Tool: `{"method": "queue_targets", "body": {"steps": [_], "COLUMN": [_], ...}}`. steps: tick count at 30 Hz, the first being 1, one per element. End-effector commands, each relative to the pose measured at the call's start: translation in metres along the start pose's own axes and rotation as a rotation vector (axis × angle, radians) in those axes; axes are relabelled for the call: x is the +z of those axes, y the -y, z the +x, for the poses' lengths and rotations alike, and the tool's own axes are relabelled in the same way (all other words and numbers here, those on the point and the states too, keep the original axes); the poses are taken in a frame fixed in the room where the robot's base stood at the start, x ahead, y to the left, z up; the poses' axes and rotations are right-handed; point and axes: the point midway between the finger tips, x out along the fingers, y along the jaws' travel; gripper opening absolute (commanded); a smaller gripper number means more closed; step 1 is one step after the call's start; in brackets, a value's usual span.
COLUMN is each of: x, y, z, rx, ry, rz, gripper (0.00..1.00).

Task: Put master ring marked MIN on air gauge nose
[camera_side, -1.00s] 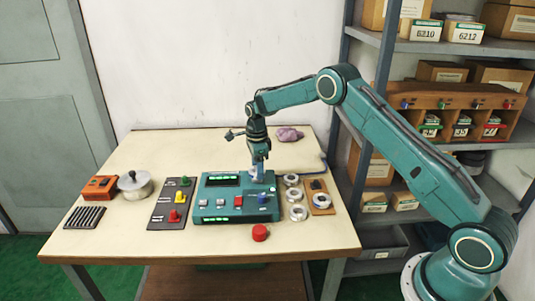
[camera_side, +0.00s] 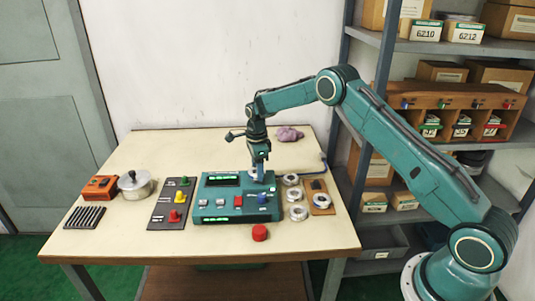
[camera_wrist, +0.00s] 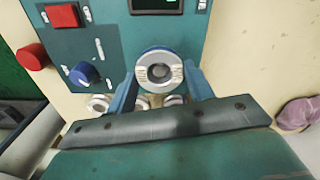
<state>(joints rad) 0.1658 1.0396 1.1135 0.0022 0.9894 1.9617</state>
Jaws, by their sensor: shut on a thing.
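My gripper (camera_side: 258,172) is low over the back right of the teal air gauge box (camera_side: 212,213). In the wrist view its two blue fingers (camera_wrist: 160,82) are shut on the sides of a silver ring (camera_wrist: 148,73). The ring faces the camera, with a dark round centre and small markings too blurred to read. The ring is at the gauge's nose position, but the nose is hidden by the ring and fingers. I cannot tell whether the ring is seated or just above.
Several other silver rings (camera_side: 297,197) stand right of the gauge, one on a wooden board (camera_side: 318,185). A red button (camera_side: 259,232) is in front. A purple cloth (camera_side: 289,134) lies behind.

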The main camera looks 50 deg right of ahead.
Motion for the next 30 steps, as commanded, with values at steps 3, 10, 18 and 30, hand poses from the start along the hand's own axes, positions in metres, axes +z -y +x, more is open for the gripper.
{"method": "queue_targets", "body": {"steps": [3, 10, 18, 30], "x": [0.0001, 0.0001, 0.0001, 0.0001], "y": [0.0002, 0.0003, 0.0003, 0.0003], "z": [0.0013, 0.0044, 0.008, 0.0088], "rx": [-0.001, -0.001, -0.002, -0.002], "ry": [0.0, 0.001, 0.001, 0.001], "rz": [0.0, 0.0, 0.0, 0.0], "gripper": [0.21, 0.21, 0.21, 0.21]}}
